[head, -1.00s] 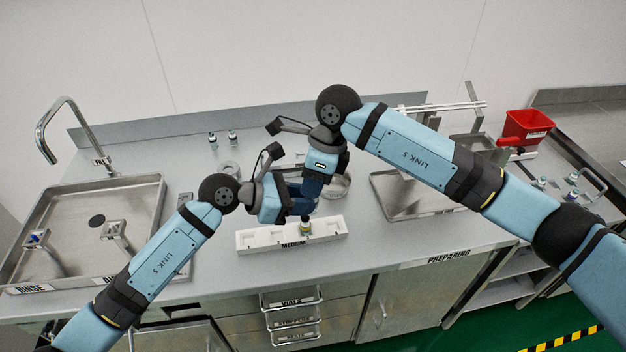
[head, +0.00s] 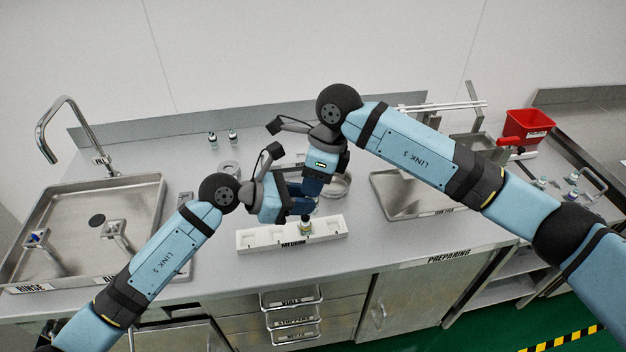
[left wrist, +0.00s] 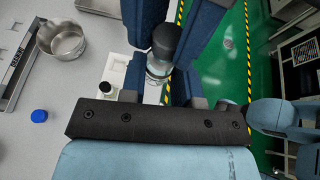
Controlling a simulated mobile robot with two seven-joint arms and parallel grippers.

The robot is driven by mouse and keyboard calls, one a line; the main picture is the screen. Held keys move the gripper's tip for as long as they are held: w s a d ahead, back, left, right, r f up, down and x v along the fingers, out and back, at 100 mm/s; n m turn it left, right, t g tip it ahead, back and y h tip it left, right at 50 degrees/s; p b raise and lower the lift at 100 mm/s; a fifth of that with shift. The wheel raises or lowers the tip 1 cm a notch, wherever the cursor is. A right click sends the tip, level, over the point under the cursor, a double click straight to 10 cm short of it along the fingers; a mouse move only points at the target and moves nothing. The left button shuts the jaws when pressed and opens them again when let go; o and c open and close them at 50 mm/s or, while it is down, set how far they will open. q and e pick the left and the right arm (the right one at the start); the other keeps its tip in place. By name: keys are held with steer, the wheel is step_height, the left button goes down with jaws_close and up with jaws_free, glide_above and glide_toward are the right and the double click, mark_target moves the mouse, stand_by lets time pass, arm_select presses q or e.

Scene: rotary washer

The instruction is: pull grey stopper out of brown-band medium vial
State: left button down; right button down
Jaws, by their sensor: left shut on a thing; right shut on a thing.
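My left gripper (head: 301,211) and right gripper (head: 309,193) meet over the white rack (head: 262,240) in the head view. In the left wrist view my left gripper (left wrist: 158,76) is shut around a clear glass vial (left wrist: 156,68). A dark grey stopper (left wrist: 166,41) sits at the vial's top, between the blue fingers of my right gripper (left wrist: 170,30), which are shut on it. The fingers hide part of the vial, and I cannot make out a brown band. Whether stopper and glass are apart is unclear.
A metal pot (left wrist: 62,40) and blue cap (left wrist: 39,116) lie nearby. Two small vials (head: 223,138) stand at the back. Sink (head: 75,235) is left, metal tray (head: 400,203) right, red bin (head: 528,126) far right.

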arm_select(q)
steer(key=shift+w, duration=0.1)
arm_select(e)
steer(key=shift+r, duration=0.1)
steer(key=shift+r, duration=2.45)
